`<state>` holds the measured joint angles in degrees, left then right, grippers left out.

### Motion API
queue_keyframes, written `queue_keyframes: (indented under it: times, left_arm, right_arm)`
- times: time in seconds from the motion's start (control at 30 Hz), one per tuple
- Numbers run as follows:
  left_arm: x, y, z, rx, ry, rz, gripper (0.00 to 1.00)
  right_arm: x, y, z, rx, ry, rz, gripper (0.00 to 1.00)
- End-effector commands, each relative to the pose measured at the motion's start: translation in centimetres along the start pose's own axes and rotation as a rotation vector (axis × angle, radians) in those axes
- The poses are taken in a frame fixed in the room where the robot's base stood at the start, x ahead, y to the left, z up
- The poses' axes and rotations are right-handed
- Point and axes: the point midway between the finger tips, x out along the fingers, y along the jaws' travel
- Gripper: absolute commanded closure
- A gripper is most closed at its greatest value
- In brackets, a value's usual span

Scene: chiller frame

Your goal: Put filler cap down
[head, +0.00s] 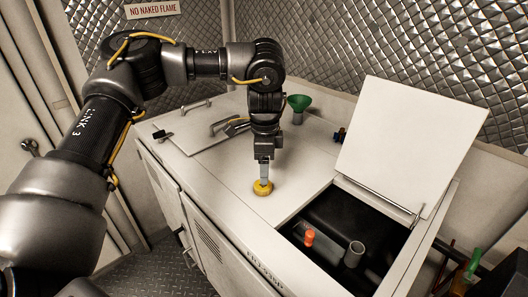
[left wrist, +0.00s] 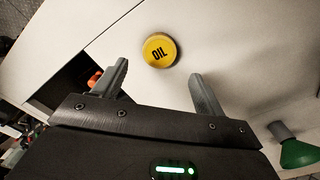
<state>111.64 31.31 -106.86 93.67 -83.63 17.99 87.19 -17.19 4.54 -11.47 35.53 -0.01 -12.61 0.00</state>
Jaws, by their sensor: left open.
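The yellow filler cap (head: 262,188) sits on the white cabinet top, left of the open hatch. In the left wrist view the cap (left wrist: 159,50) lies flat with the word OIL facing up. My left gripper (head: 264,176) points down close above the cap in the head view. In the left wrist view its two fingers (left wrist: 158,82) are spread apart with nothing between them, and the cap shows beyond the fingertips. Whether a finger touches the cap I cannot tell. My right gripper is not in view.
An open hatch with a raised white lid (head: 406,145) is on the right. Inside are an orange-red handle (head: 309,237) and an open grey filler pipe (head: 354,254). A green funnel (head: 299,104) stands at the back. The cabinet top around the cap is clear.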

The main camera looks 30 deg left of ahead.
Motion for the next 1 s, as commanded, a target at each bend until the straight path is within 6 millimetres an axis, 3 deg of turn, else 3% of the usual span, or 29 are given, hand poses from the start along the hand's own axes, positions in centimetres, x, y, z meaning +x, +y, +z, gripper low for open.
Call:
queue_keyframes:
  times: [0.1, 0.33, 1.0]
  left_arm:
    - [-2.4, -0.1, 0.0, -0.001, 0.001, -0.006, 0.28]
    - [-5.3, -0.1, 0.0, -0.001, 0.0, -0.002, 0.28]
    - [-5.9, 0.0, 0.0, 0.0, 0.0, 0.001, 0.28]
  right_arm:
    - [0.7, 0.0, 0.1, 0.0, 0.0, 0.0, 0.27]
    - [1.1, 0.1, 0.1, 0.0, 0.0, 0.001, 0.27]
    - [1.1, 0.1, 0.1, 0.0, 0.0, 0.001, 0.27]
